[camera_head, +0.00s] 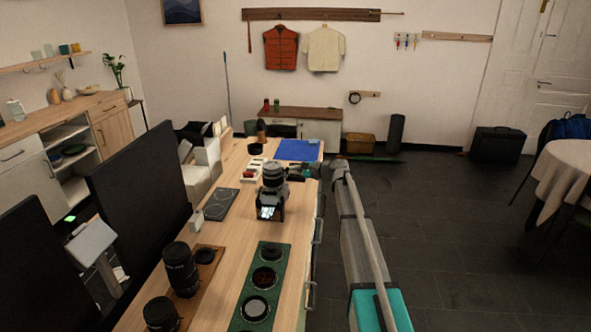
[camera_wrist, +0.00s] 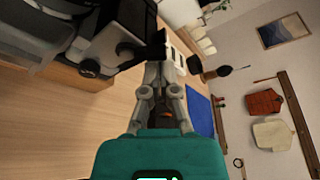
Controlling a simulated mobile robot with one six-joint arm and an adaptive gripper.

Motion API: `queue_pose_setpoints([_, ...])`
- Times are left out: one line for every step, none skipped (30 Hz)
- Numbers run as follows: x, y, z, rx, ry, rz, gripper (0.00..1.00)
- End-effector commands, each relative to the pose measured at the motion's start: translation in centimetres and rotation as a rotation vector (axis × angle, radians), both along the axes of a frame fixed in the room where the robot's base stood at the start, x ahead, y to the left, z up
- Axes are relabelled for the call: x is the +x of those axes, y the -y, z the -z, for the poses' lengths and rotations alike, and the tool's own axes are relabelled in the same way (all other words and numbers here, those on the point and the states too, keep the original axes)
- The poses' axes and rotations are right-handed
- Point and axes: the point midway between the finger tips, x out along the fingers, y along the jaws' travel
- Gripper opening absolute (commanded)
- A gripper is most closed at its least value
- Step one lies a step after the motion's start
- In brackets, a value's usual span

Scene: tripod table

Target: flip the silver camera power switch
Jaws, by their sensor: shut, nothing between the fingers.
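The camera (camera_head: 271,190) stands on the wooden table with its lit screen facing me in the head view. In the wrist view its dark body and grey top (camera_wrist: 100,45) fill the upper left, close up. My gripper (camera_wrist: 160,66) is shut and empty. Its fingertips are right beside the camera's dark edge; whether they touch it I cannot tell. In the head view my gripper (camera_head: 296,170) is at the camera's right side, reached from the right by my arm. I cannot make out the silver power switch for certain in either view.
A blue mat (camera_head: 298,150) lies behind the camera on the table (camera_head: 228,232). A green tray with round wells (camera_head: 250,290), black lenses (camera_head: 180,268) and a dark panel (camera_head: 221,203) are in front and left. Large dark screens (camera_head: 140,200) stand along the left.

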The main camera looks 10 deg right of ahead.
Motion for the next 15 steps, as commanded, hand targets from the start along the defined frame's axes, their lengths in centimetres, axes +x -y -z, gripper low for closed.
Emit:
queue_pose_setpoints([-0.12,-0.05,-0.1,0.0,0.0,0.0,0.0])
queue_pose_setpoints([-0.14,-0.05,-0.1,0.0,0.0,0.0,0.0])
queue_pose_setpoints([-0.14,-0.05,-0.09,0.0,0.0,0.0,0.0])
queue_pose_setpoints([-0.14,-0.05,-0.09,0.0,0.0,0.0,0.0])
queue_pose_setpoints([-0.15,-0.06,-0.09,0.0,0.0,0.0,0.0])
queue_pose_setpoints([-0.13,-0.05,-0.07,0.0,0.0,0.0,0.0])
queue_pose_setpoints([-0.12,-0.06,-0.07,0.0,0.0,0.0,0.0])
queue_pose_setpoints([-0.12,-0.06,-0.07,0.0,0.0,0.0,0.0])
queue_pose_setpoints([-0.12,-0.06,-0.07,0.0,0.0,0.0,0.0])
queue_pose_setpoints([-0.12,-0.05,-0.07,0.0,0.0,0.0,0.0])
queue_pose_setpoints([-0.09,0.72,-0.06,0.0,0.0,0.001,0.0])
queue_pose_setpoints([-0.13,0.33,-0.06,-0.001,0.001,0.0,0.0])
queue_pose_setpoints([-0.14,0.13,-0.06,-0.001,0.002,-0.001,0.0])
queue_pose_setpoints([-0.14,-0.01,-0.07,-0.001,0.003,-0.002,0.0])
queue_pose_setpoints([-0.15,-0.14,-0.07,-0.002,0.006,-0.002,0.0])
